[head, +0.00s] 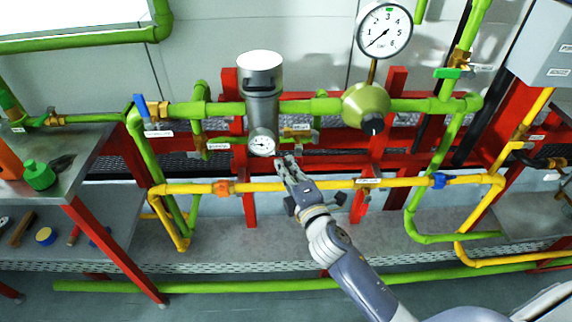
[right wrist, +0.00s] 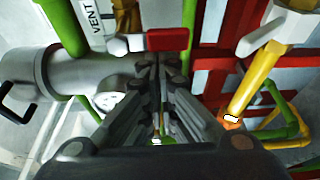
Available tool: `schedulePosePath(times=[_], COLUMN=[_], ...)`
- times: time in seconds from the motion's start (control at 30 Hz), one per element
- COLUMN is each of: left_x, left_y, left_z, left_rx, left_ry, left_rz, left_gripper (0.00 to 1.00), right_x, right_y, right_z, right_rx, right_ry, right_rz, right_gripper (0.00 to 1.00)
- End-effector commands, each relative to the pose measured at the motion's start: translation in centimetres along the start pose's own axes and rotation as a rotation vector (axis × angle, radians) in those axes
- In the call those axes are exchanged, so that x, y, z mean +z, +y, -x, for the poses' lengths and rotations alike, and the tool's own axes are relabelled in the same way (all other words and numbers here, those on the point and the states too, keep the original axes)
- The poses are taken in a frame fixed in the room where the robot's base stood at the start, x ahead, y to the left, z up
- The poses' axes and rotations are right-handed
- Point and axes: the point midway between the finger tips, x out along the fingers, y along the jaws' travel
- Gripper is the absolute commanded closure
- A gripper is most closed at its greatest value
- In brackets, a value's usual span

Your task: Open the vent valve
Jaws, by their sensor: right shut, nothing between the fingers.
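The vent valve shows in the right wrist view as a red handle (right wrist: 168,40) on a pale metal stem, beside a white label reading VENT (right wrist: 92,18). In the head view a small brass valve body (head: 302,134) sits on the red frame, right of the grey cylinder; its handle is hard to make out. My right gripper (head: 283,160) is shut and empty, pointing up just below this valve. In the right wrist view its fingertips (right wrist: 160,62) come up just under the red handle; whether they touch it I cannot tell. My left gripper is not in view.
A grey cylinder with a small gauge (head: 262,142) stands left of my gripper. A yellow pipe (head: 340,184) runs across below the valve. A green regulator (head: 366,103) under a large gauge (head: 384,30) is to the right. A bench (head: 62,185) stands at the left.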

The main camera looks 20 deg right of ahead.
Motion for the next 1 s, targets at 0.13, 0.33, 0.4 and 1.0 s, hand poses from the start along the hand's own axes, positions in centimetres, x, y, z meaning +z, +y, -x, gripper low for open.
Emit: schedulePosePath(times=[0.13, 0.33, 0.4, 1.0], left_x=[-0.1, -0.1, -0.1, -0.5], left_y=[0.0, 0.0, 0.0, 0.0], left_z=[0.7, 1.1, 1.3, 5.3], left_rx=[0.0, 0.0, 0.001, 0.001], left_ry=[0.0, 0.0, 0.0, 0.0], left_rz=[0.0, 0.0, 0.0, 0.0], left_gripper=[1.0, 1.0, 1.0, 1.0], right_x=[0.1, 0.2, 0.3, 1.2], right_y=[0.0, 0.0, -0.1, -0.1], right_z=[0.1, 0.1, 0.1, 0.4], right_rx=[-0.011, -0.02, -0.024, -0.097], right_ry=[0.0, 0.0, 0.0, -0.002], right_rz=[0.03, 0.058, 0.069, 0.271], right_gripper=[1.0, 1.0, 1.0, 1.0])
